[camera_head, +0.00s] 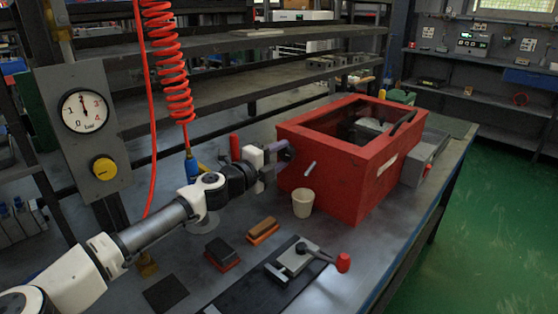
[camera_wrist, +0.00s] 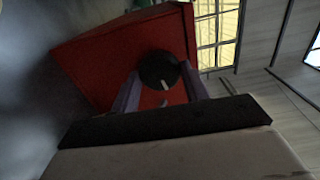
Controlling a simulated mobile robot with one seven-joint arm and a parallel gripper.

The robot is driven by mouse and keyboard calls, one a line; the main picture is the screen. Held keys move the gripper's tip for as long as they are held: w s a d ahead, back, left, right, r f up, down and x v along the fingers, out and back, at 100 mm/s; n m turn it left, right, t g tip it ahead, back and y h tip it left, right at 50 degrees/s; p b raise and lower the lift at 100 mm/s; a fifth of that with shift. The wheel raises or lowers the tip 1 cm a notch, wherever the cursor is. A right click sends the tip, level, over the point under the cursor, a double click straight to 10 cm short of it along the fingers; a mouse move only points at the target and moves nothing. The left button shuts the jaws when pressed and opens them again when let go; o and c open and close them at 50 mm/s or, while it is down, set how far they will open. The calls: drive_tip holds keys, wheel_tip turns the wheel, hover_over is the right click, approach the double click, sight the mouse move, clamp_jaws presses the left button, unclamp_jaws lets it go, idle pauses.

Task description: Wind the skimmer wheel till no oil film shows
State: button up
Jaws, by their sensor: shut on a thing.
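The red tank (camera_head: 345,170) stands on the bench with an open top. A dark round wheel (camera_wrist: 158,70) with a white mark is on its side in the wrist view. My gripper (camera_head: 283,152) is at the tank's left side in the head view. In the wrist view my gripper (camera_wrist: 160,88) has its two purple-grey fingers on either side of the wheel, shut on it. In the head view the wheel is mostly hidden by the fingers. The tank's inside is dark, with a pale part; I cannot tell whether an oil film shows.
A beige cup (camera_head: 303,203) stands close to the tank's front. A short pale lever (camera_head: 310,168) sticks out of the tank. A vise with a red-knobbed handle (camera_head: 343,262) and two brushes or blocks (camera_head: 262,231) lie in front. A red coiled hose (camera_head: 167,60) hangs behind my arm.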

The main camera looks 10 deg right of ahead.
drive_tip(key=m+b, duration=0.1)
drive_tip(key=m, duration=0.1)
drive_tip(key=m+b, duration=0.1)
drive_tip(key=m, duration=0.1)
drive_tip(key=shift+f+m, duration=0.2)
drive_tip(key=shift+m, duration=0.1)
drive_tip(key=m+b, duration=0.2)
drive_tip(key=m, duration=0.1)
drive_tip(key=shift+m, duration=0.4)
drive_tip(key=m+b, duration=0.3)
drive_tip(key=m, duration=0.1)
drive_tip(key=shift+r+m+b, duration=0.1)
drive_tip(key=shift+m+b, duration=1.3)
drive_tip(key=shift+m, duration=0.4)
drive_tip(key=o, duration=1)
drive_tip(key=shift+r, duration=0.1)
drive_tip(key=shift+c, duration=0.2)
drive_tip(key=shift+s+a, duration=0.1)
